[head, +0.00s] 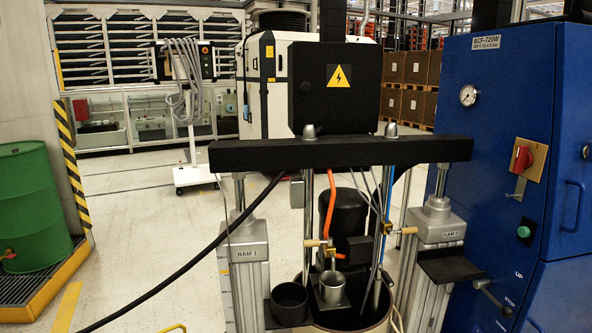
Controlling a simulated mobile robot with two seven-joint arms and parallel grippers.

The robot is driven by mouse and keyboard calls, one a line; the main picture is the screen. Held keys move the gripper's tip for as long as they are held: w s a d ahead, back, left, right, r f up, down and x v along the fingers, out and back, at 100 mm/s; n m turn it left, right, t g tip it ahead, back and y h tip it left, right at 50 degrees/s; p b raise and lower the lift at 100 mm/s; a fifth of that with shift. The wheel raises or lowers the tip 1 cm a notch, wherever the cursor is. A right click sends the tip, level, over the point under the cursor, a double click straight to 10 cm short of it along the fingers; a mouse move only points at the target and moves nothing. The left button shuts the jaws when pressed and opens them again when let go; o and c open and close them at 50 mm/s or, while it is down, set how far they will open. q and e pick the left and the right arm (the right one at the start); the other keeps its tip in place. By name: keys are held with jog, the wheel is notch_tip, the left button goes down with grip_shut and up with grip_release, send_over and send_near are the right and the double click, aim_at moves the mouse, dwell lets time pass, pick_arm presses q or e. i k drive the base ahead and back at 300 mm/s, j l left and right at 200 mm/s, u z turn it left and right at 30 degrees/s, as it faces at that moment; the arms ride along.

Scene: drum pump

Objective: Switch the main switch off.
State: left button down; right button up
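The main switch looks to be the red rotary knob (522,158) on a yellow plate (538,161) on the front of the blue cabinet (515,100) at the right. The knob stands roughly upright; its position marks are too small to read. A small metal tab (517,189) hangs just below the plate. Neither of my grippers is in view, and nothing covers the switch.
A drum pump with a black crossbeam (340,151) and two ram columns stands in the middle, left of the cabinet. A green button (524,232) and a lever (492,297) sit lower on the right. A green drum (35,205) stands far left.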

aim_at(524, 158)
jog(key=z, duration=1.25)
